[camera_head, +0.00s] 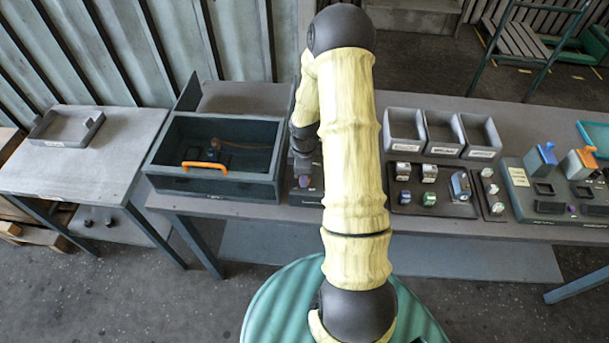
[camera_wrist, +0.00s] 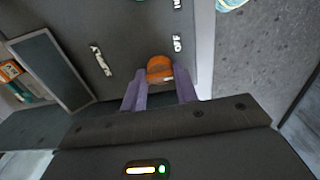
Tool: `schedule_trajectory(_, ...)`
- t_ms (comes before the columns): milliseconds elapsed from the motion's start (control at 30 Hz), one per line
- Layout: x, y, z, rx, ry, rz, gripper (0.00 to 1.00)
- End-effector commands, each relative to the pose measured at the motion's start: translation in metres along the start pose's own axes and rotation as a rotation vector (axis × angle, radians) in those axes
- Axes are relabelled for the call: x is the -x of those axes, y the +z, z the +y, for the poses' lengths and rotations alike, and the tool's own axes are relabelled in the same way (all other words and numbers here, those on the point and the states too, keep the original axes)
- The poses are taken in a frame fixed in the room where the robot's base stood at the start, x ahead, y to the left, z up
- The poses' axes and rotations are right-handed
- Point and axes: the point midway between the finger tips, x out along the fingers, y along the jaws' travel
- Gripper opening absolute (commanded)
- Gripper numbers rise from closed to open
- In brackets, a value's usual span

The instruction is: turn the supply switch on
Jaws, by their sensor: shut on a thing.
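The supply switch's orange knob (camera_wrist: 158,66) shows in the wrist view on a dark panel (camera_wrist: 130,35). My gripper (camera_wrist: 160,80) has its two purple fingers on either side of the knob and is shut on it. A white OFF label (camera_wrist: 177,44) is just beyond the knob, and another label is cut off at the top edge. In the head view my gripper (camera_head: 302,180) is down at a dark panel (camera_head: 306,196) beside the open box; my arm hides much of that panel, and the knob cannot be made out there.
The dark open box (camera_head: 232,188) with an orange handle (camera_head: 204,167) stands left of my gripper. Grey bins (camera_head: 442,132) and a tray of small parts (camera_head: 432,205) stand to the right. A side table (camera_head: 75,170) with a shallow tray is at the far left.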

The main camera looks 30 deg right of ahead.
Motion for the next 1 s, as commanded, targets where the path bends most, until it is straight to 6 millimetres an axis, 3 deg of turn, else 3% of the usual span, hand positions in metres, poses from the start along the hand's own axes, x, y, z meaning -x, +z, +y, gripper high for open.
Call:
schedule_trajectory(600,-0.0006,-0.001,0.001,-0.572,0.003,0.002,0.07)
schedule_trajectory(1000,0.0005,-0.0011,0.0012,-0.787,0.003,0.003,0.07)
